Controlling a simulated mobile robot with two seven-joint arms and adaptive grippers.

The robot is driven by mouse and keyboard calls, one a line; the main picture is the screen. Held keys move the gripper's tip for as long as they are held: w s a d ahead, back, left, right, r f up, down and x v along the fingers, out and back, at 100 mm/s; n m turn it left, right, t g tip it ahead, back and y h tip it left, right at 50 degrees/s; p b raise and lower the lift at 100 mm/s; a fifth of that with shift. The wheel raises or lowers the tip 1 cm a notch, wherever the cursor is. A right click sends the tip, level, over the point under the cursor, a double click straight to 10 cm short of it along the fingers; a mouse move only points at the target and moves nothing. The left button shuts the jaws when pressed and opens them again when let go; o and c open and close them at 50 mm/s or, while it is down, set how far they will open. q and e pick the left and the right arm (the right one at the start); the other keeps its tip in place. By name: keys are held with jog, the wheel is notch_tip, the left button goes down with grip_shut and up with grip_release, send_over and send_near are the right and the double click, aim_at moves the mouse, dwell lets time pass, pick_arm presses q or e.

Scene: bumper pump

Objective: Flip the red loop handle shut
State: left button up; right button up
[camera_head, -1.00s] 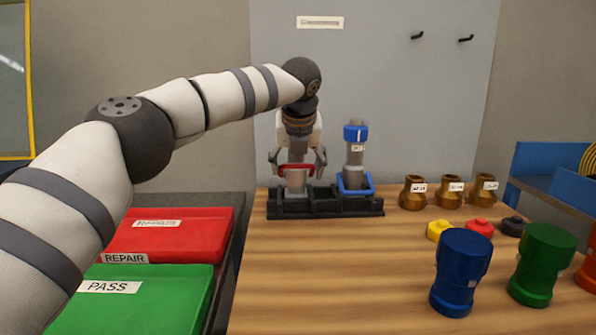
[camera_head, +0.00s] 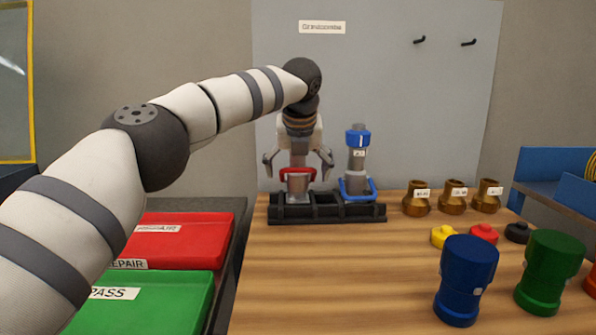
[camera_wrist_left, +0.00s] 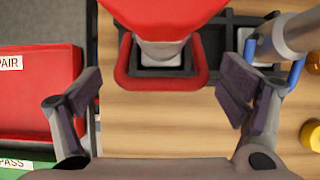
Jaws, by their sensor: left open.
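The red loop handle (camera_head: 297,171) shows as a red band across the grey pump body (camera_head: 298,188), which stands at the left of the black rack. The left wrist view shows the loop (camera_wrist_left: 160,83) as a U around the lower grey body, below a red cap (camera_wrist_left: 165,12). My left gripper (camera_head: 298,177) points down over this pump and is open. Its fingers are spread on both sides of the loop, apart from it in the left wrist view. The gripper hides the pump's upper part in the head view. My right gripper is not in view.
A blue-capped pump (camera_head: 357,160) with a blue loop stands close right in the black rack (camera_head: 320,212). Brass fittings (camera_head: 452,198), coloured caps (camera_head: 483,234) and a blue cylinder (camera_head: 466,280) stand further right. Red (camera_head: 185,245) and green (camera_head: 150,300) trays lie left.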

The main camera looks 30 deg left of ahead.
pick_arm(q)
jog(key=v, duration=1.2)
jog(key=shift+d+f, duration=0.1)
